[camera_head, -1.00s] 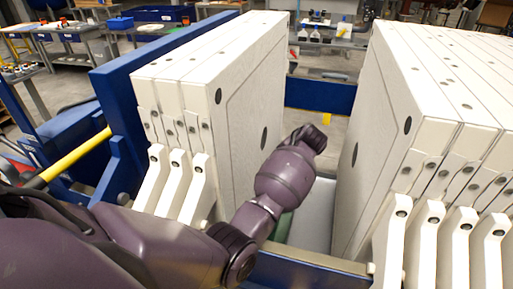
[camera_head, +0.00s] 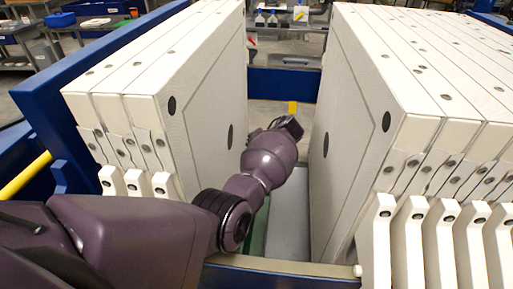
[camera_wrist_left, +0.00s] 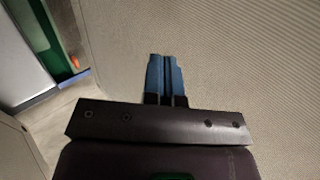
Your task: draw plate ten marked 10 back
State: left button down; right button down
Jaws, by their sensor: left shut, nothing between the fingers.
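Pale filter plates stand upright in two stacks: a left stack (camera_head: 205,110) and a longer right stack (camera_head: 345,140), with a gap between them. No number 10 is readable, so I cannot tell which is plate ten. My left arm reaches over the left stack's near side into the gap, its wrist between the facing plates. The left fingers are hidden in the head view. In the left wrist view my left gripper (camera_wrist_left: 166,75) has its blue fingers together and empty, before a ribbed plate face (camera_wrist_left: 240,60). Contact with that face cannot be told. My right gripper is out of view.
A blue frame bar (camera_head: 285,90) crosses behind the gap, and a near blue rail (camera_head: 290,272) runs in front. Pale plate handles (camera_head: 411,235) jut out toward me. A blue end plate (camera_head: 45,90) bounds the left stack. A grey surface (camera_head: 289,220) lies below the gap.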

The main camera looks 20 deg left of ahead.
aim_at(222, 162)
pick_arm(q)
jog(key=a, duration=0.1)
jog(key=a+f+p, duration=0.1)
jog(key=a, duration=0.1)
jog(key=s+a+f, duration=0.1)
jog(key=shift+s+a, duration=0.1)
jog(key=shift+a, duration=0.15)
jog(key=shift+s+a+p, duration=0.2)
jog(key=shift+a+p, duration=0.15)
jog(key=shift+a, duration=0.4)
jog(key=shift+w+f, duration=0.1)
